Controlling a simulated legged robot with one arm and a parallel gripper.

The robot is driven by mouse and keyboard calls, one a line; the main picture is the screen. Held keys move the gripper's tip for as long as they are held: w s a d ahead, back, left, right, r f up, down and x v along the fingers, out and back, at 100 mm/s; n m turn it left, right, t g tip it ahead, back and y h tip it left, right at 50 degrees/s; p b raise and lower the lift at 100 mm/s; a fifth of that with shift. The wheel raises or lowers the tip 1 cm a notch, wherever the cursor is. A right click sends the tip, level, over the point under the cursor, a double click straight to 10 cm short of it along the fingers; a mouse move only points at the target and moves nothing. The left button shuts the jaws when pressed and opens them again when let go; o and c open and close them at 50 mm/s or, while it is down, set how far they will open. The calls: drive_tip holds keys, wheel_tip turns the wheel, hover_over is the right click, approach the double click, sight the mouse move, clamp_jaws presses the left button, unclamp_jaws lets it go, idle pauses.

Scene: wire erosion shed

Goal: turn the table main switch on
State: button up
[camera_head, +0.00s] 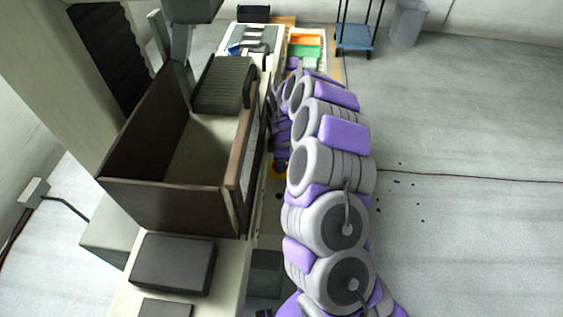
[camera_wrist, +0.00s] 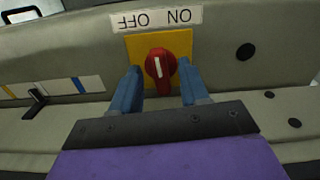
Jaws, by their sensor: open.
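The main switch is a red rotary knob (camera_wrist: 160,68) on a yellow plate (camera_wrist: 185,44) in the wrist view. A white label (camera_wrist: 156,19) above it reads OFF at left and ON at right, upside down in this picture. The knob's white mark runs nearly straight up and down, with its upper end leaning slightly left. My gripper (camera_wrist: 160,74) is open, with one blue finger on each side of the knob. Gaps show between fingers and knob, though I cannot tell how deep the fingertips reach.
The machine's open-topped tank (camera_head: 170,205) stands left of my arm. A black lever (camera_wrist: 36,100) and coloured marks are left of the switch; dark round buttons (camera_wrist: 245,52) are right. A blue trolley (camera_head: 355,38) and grey bin (camera_head: 408,22) stand far back. The right floor is clear.

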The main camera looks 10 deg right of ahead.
drive_tip(key=shift+c, duration=0.2)
clamp_jaws()
drive_tip(key=shift+r+m+p, duration=0.1)
drive_tip(key=shift+m+p, duration=0.2)
drive_tip(key=shift+p, duration=0.15)
drive_tip(key=m+p, duration=0.3)
drive_tip(key=shift+r+m+p, duration=0.1)
drive_tip(key=shift+m+p, duration=0.3)
drive_tip(key=m+p, duration=0.4)
drive_tip(key=m, duration=0.1)
drive_tip(key=shift+s, duration=0.1)
drive_tip(key=shift+a+m, duration=0.1)
drive_tip(key=shift+m, duration=0.3)
drive_tip(key=shift+o, duration=0.2)
unclamp_jaws()
drive_tip(key=shift+f, duration=0.2)
